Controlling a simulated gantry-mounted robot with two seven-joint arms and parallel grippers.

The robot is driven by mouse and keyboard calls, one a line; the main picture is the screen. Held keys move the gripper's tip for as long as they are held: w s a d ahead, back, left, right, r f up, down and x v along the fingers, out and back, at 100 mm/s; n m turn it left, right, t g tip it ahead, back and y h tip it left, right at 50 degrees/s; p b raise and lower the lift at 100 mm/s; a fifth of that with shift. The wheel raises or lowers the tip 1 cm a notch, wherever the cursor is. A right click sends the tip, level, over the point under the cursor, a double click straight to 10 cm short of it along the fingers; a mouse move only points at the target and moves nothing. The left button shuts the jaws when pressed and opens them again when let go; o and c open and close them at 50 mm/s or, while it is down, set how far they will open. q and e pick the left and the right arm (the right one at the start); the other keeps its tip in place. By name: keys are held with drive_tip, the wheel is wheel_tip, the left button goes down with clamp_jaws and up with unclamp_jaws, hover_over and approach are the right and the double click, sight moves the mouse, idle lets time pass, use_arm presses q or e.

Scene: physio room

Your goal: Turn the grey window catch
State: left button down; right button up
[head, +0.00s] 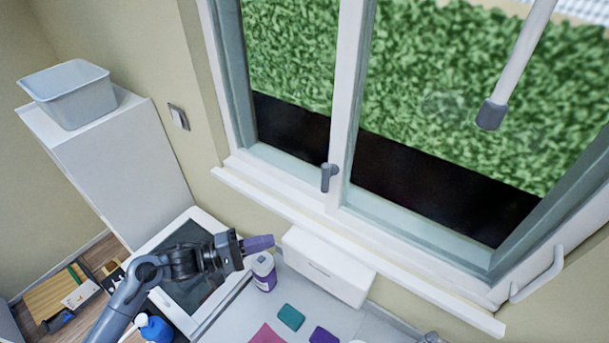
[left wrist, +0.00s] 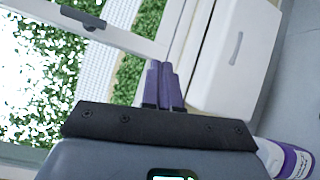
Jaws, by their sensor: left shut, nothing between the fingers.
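The grey window catch (head: 328,177) sits on the white upright between the two window panes, its lever hanging down in the head view. It also shows in the left wrist view (left wrist: 85,18) at the upper left, on the white frame. My left gripper (head: 270,242) is below and to the left of the catch, clearly apart from it. Its purple fingers (left wrist: 163,85) are shut together with nothing between them. My right gripper is not seen.
A white sill (head: 270,208) runs below the window. Under it are a white drawer box (head: 325,268) and a purple-and-white bottle (head: 263,272), close to my left gripper. A white rod with a grey end (head: 491,115) hangs at upper right. A white handle (head: 540,277) is at right.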

sight(329, 174)
use_arm(q)
drive_tip(key=w+a+r+m, duration=0.2)
drive_tip(key=w+r, duration=0.3)
drive_tip(key=r, duration=0.6)
drive_tip(key=shift+w+a+t+b, duration=0.3)
drive_tip(key=shift+w+a+t, duration=0.05)
drive_tip(key=shift+a+t, duration=0.05)
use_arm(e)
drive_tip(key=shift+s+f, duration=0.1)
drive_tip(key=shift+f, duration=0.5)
use_arm(q)
drive_tip(key=shift+d+r, duration=0.1)
drive_tip(key=s+p+x, duration=0.1)
drive_tip(key=p+x, duration=0.1)
drive_tip(key=x, duration=0.4)
drive_tip(key=s+d+p+x, duration=0.1)
drive_tip(key=p+x, duration=0.2)
drive_tip(key=x, duration=0.3)
drive_tip(key=shift+d+p, duration=0.3)
drive_tip(key=shift+d, duration=0.15)
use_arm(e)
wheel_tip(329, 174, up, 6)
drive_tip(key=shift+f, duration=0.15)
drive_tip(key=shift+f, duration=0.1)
